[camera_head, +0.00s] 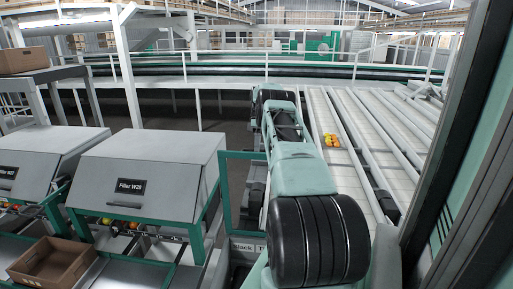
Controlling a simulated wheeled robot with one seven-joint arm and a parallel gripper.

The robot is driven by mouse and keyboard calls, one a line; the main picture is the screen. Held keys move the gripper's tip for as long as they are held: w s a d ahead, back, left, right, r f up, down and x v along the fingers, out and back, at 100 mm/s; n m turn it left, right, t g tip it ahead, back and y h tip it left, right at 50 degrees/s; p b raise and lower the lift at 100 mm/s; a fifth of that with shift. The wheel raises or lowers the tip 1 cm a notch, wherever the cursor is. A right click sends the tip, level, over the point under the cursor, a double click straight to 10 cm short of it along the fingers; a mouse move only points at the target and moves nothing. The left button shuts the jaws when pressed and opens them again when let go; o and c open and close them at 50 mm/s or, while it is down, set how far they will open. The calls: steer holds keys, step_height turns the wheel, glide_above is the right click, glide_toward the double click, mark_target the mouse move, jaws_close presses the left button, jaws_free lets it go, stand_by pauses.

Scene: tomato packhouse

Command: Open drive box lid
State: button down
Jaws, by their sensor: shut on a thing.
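My arm reaches away from the camera through the middle of the view, with its dark ribbed joint and mint-green links in front. My gripper is hidden behind these links, so its jaws and whatever they touch do not show. I cannot pick out a drive box or its lid with certainty. A green upright frame (224,192) stands just left of my arm. A partly covered sign (247,247) reading "Black T" is low beside it.
A dark post (450,150) stands close at right.

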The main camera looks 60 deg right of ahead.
steer(key=shift+s+f, duration=0.1)
steer(key=shift+f, duration=0.45)
steer(key=c, duration=1.5)
jaws_free()
step_height(320, 180, up, 10)
steer(key=shift+r, duration=0.2)
